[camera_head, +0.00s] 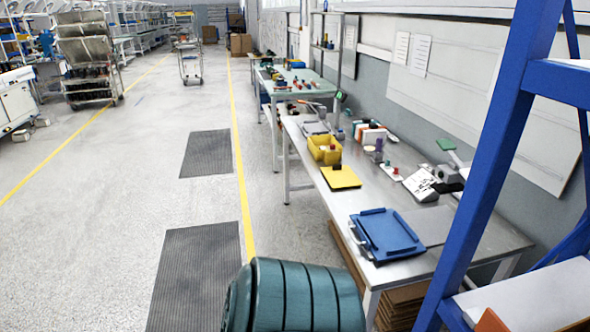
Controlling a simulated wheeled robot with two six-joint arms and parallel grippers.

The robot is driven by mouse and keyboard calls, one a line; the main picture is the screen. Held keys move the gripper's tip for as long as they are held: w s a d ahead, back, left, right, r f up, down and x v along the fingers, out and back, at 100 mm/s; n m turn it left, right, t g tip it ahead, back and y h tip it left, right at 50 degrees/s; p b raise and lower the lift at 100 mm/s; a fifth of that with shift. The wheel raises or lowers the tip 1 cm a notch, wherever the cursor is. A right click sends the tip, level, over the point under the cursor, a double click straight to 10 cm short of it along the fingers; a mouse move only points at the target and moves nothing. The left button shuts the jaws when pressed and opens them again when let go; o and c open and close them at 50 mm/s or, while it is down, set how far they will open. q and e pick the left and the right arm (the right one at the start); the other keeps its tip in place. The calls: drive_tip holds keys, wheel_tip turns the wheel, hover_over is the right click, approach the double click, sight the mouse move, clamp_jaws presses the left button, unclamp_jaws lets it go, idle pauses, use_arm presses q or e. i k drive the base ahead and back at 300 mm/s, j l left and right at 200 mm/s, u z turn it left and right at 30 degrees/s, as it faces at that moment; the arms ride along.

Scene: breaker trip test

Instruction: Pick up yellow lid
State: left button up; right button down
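The yellow lid (341,177) looks like a flat yellow plate lying on the long grey workbench (352,201), near its left edge. A yellow box (318,152) stands just behind it, with small items inside. A dark knob-like item shows at the lid's far edge; I cannot tell if it is on the lid or beside it. Neither of my grippers is in view.
A blue tray (388,236) lies on the bench's near end. A blue frame (490,150) rises at the right. A teal ribbed object (295,297) stands before the bench. Grey floor mats (196,280) lie left; the aisle there is open.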

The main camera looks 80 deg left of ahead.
sight(338, 176)
drive_tip(key=u, duration=2.4)
